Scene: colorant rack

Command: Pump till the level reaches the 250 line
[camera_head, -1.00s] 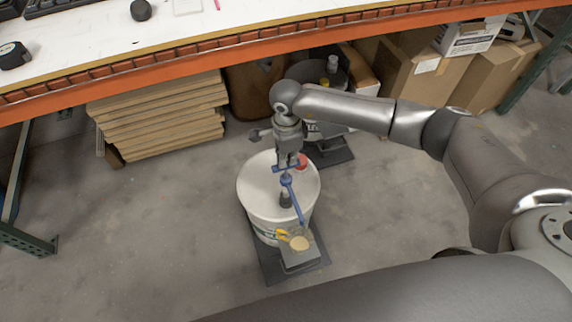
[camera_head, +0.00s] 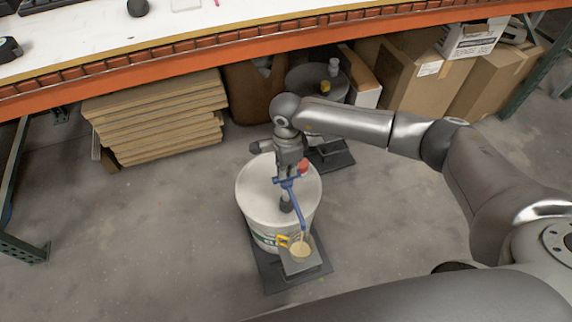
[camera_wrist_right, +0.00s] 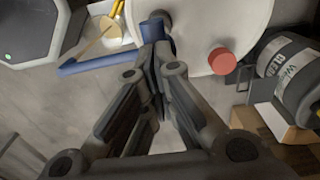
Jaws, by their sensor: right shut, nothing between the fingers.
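A white bucket (camera_head: 254,192) stands on the floor with a blue pump (camera_head: 295,200) on its lid. The pump's spout reaches over a small cup (camera_head: 301,252) of tan liquid. A thin tan stream runs from the spout into the cup. The level against the 250 line is too small to read. My right gripper (camera_head: 288,177) is shut and empty, pointing down on top of the pump head. The right wrist view shows its fingertips (camera_wrist_right: 155,42) against the blue pump (camera_wrist_right: 92,63), with the cup (camera_wrist_right: 97,45) at upper left. My left gripper is not in view.
The cup stands on a grey platform (camera_head: 299,266) in front of the bucket. A red cap (camera_head: 303,166) sits on the lid. Behind are a second, dark-topped container (camera_head: 311,80), stacked boards (camera_head: 160,120) and cardboard boxes (camera_head: 410,75). The floor at left is clear.

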